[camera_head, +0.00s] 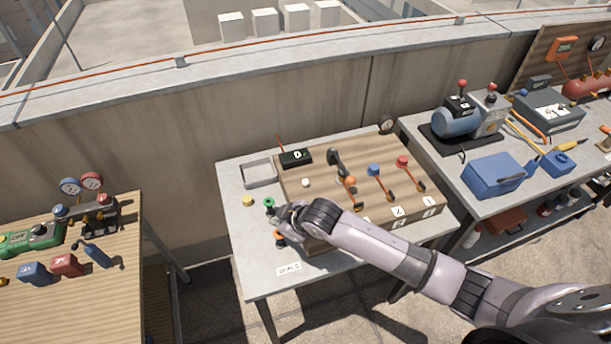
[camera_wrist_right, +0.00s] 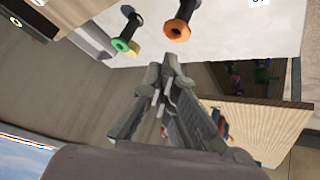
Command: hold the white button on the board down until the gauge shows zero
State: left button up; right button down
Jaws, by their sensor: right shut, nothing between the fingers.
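The wooden board (camera_head: 330,215) lies on the middle table. A small white round button (camera_head: 305,183) stands on its left part. A small round gauge (camera_head: 386,123) is at the board's back right corner; its reading is too small to tell. My right gripper (camera_head: 283,217) is over the board's front left edge, near the green and orange spools, apart from the button and to its front left. In the right wrist view my right gripper (camera_wrist_right: 165,85) is shut and empty. The button and gauge do not show there. My left gripper is not in view.
A black box (camera_head: 296,157), a black lever (camera_head: 338,160), and blue (camera_head: 374,170) and red (camera_head: 402,162) knobbed levers are on the board. A grey tray (camera_head: 258,172) lies behind left.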

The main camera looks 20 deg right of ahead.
jog(key=w+d+r+n, duration=0.1)
jog(key=w+r, duration=0.3)
notch_tip(320, 180, up, 4)
jog(key=r+n+t+h, duration=0.1)
jog(key=t, duration=0.1)
send_over(304, 182)
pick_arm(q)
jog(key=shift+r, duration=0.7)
pick_arm(e)
jog(key=shift+s+f+h, duration=0.1)
jog(key=shift+f+h, duration=0.1)
jog(key=shift+h, duration=0.1)
notch_tip(304, 182, down, 7)
jog(key=b, duration=0.6)
jog(key=shift+f+b, duration=0.1)
jog(key=shift+b, duration=0.25)
pick_arm(q)
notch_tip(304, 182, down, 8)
jog(key=shift+b, duration=0.35)
pick_arm(e)
jog(key=shift+f, duration=0.85)
jog(key=shift+a+f, duration=0.1)
jog(key=shift+f, duration=0.05)
jog(key=shift+f, duration=0.25)
